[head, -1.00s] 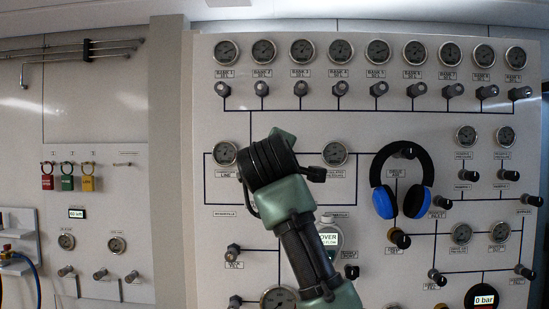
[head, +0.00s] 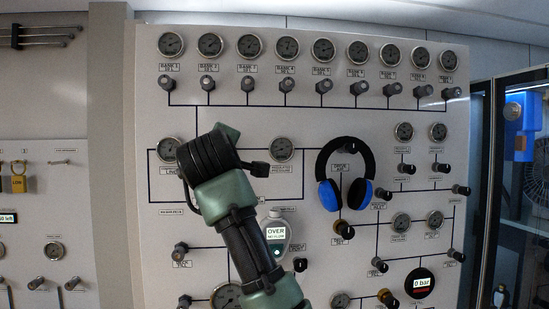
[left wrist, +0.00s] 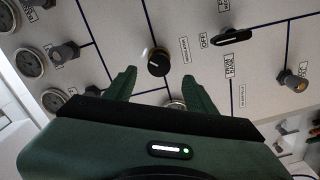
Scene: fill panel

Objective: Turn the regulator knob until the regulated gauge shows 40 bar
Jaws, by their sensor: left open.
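The regulated gauge (head: 282,149), a round dial labelled regulated pressure, is on the panel just right of my arm in the head view; its needle is too small to read. A black knob with a white pointer mark and brass-coloured base (left wrist: 158,64) shows in the left wrist view. My right gripper is not in view.
A black lever (left wrist: 232,36) beside an OFF label is right of the knob. Blue-and-black headphones (head: 345,174) hang on the panel. A digital display (head: 421,282) shows 0 bar. A row of bank gauges runs along the top.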

